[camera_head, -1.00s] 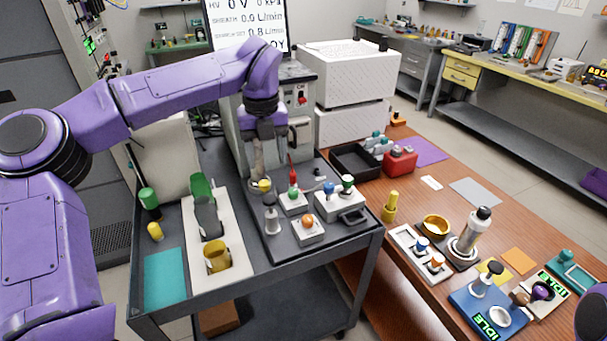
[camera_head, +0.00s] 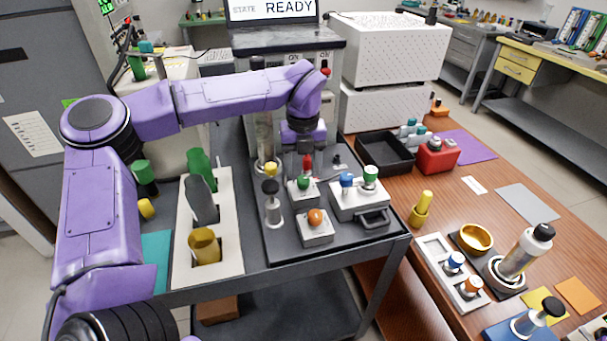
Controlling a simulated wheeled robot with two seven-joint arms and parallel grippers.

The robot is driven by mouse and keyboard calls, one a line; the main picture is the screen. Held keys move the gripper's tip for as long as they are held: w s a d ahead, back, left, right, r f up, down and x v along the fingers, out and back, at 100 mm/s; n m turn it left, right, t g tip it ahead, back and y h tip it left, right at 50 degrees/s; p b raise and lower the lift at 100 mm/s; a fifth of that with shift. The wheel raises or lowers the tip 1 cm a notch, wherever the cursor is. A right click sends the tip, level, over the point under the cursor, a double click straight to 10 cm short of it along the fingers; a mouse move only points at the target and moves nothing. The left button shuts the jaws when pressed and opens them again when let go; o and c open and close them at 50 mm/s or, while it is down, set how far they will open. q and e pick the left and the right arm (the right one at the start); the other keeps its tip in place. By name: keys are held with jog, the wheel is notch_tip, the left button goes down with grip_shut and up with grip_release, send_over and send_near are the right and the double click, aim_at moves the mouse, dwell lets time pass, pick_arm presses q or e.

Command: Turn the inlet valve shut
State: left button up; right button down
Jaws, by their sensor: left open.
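My left gripper (camera_head: 304,148) points down, open, over the back of the dark tray (camera_head: 288,252) on the cart. Just below it is a red-topped handle (camera_head: 307,164), beside a green knob (camera_head: 303,182) on a small white block. The gripper hides part of what is behind it, and I cannot tell whether it touches the red handle. A yellow knob (camera_head: 270,168) on a clear upright tube is to the left. Which fitting is the inlet valve cannot be told by a label. My right gripper is out of view.
A black-topped post (camera_head: 272,205), a block with an orange knob (camera_head: 315,217), and a block with blue and green knobs (camera_head: 358,200) crowd the tray. A white rack (camera_head: 218,263) with bottles is at left. The brown bench (camera_head: 410,255) stands at right.

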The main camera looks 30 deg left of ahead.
aim_at(303, 179)
pick_arm(q)
notch_tip(303, 179, down, 4)
jog(key=shift+r, duration=0.15)
jog(key=c, duration=1)
jog(key=shift+c, duration=0.2)
